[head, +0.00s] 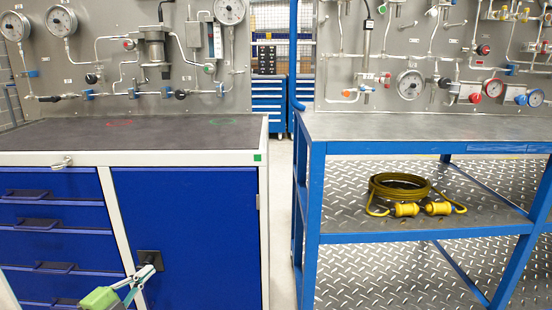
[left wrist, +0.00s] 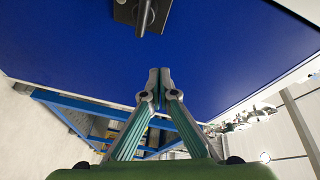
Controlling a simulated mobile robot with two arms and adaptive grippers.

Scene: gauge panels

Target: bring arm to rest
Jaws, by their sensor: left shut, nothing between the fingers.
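My left gripper (head: 146,272) shows at the lower left of the head view, in front of the blue cabinet door (head: 185,235). Its fingertips appear close to the black door handle (head: 149,258); whether they touch it in the head view I cannot tell. In the left wrist view the gripper (left wrist: 153,80) has its two fingertips together with nothing between them. The blue door (left wrist: 215,50) fills the background there, and the black handle (left wrist: 145,14) lies beyond the fingertips, apart from them. The door looks closed. My right gripper is not in either view.
A cabinet with a dark top (head: 130,137) and blue drawers (head: 50,228) stands at left. A blue-framed workbench (head: 430,127) stands at right, with a yellow cable (head: 400,187) on its lower shelf. A narrow floor gap (head: 282,220) separates them. Gauge panels rise behind both.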

